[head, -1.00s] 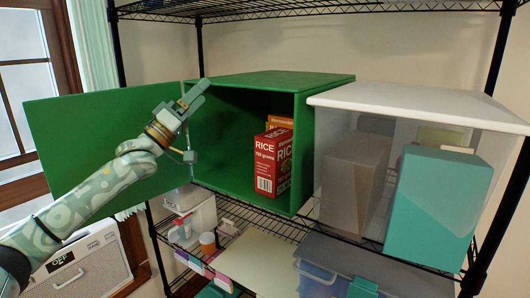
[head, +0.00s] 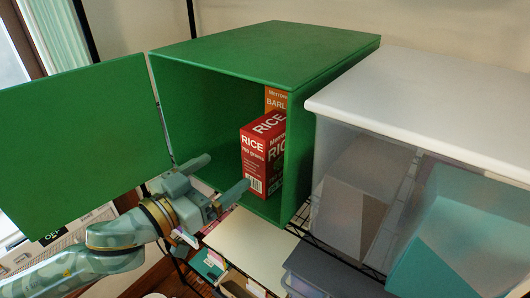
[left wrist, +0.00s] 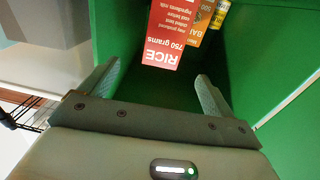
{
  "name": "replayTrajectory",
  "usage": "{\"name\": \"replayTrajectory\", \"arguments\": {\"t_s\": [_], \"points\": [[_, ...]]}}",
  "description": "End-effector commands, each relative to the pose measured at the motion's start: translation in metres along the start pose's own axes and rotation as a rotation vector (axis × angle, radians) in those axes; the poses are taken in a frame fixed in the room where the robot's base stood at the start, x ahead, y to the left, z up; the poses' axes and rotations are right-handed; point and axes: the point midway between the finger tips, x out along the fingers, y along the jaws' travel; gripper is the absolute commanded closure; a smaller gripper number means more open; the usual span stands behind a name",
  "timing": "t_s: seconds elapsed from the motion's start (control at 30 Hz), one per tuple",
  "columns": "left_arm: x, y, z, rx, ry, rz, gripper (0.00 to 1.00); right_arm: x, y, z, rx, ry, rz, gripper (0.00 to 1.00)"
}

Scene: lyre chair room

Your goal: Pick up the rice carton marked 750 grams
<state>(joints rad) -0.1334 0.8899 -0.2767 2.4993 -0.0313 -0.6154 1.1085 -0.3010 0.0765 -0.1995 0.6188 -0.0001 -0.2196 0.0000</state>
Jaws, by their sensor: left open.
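The red rice carton (head: 263,153) stands upright inside the open green cabinet (head: 270,55), near its right wall. In the left wrist view the rice carton (left wrist: 178,32) appears upside down, and its label reads 750 grams. My left gripper (head: 224,176) is open and empty at the cabinet's mouth, in front of the carton and a little to its left. In the left wrist view the carton is beyond the two open fingers (left wrist: 158,78), apart from them. My right gripper is not in view.
An orange barley carton (head: 276,98) stands behind the rice, and a yellow package (left wrist: 219,14) shows beyond it. The green door (head: 85,140) hangs open at the left. A clear bin with a white lid (head: 430,105) stands at the right, holding grey and teal boxes.

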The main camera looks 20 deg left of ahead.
Motion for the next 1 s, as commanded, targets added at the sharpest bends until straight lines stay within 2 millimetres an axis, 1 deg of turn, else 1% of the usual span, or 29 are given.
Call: {"name": "replayTrajectory", "arguments": {"t_s": [0.03,0.07,0.1,0.13,0.23,0.37,0.4,0.5,0.6,0.77,1.0], "points": [[0.007,-0.001,0.004,0.005,0.005,0.001,0.11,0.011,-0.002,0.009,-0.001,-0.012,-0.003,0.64],[0.01,-0.001,0.004,0.007,0.004,0.001,0.11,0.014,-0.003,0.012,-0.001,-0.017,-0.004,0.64],[0.015,-0.001,0.006,0.004,0.008,0.0,0.11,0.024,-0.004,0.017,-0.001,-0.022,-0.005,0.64],[0.018,-0.001,0.007,0.003,0.009,-0.001,0.11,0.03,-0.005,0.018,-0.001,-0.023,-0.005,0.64],[0.027,-0.002,0.007,0.002,0.009,-0.001,0.11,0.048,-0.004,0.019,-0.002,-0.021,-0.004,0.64],[0.037,-0.001,0.007,0.007,0.004,0.001,0.11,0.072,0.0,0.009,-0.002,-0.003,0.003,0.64],[0.048,-0.001,0.001,0.0,0.001,-0.001,0.11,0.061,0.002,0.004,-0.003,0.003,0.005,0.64],[0.07,-0.001,-0.003,0.001,0.001,-0.001,0.11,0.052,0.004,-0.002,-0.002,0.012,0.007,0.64],[0.084,-0.001,-0.002,0.001,0.0,0.0,0.11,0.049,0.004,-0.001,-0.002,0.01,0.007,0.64],[0.096,-0.002,0.001,0.002,-0.002,0.0,0.11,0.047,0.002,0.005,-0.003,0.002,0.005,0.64],[0.134,-0.007,0.004,0.001,-0.001,0.0,0.11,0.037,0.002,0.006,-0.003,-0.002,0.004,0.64]]}}
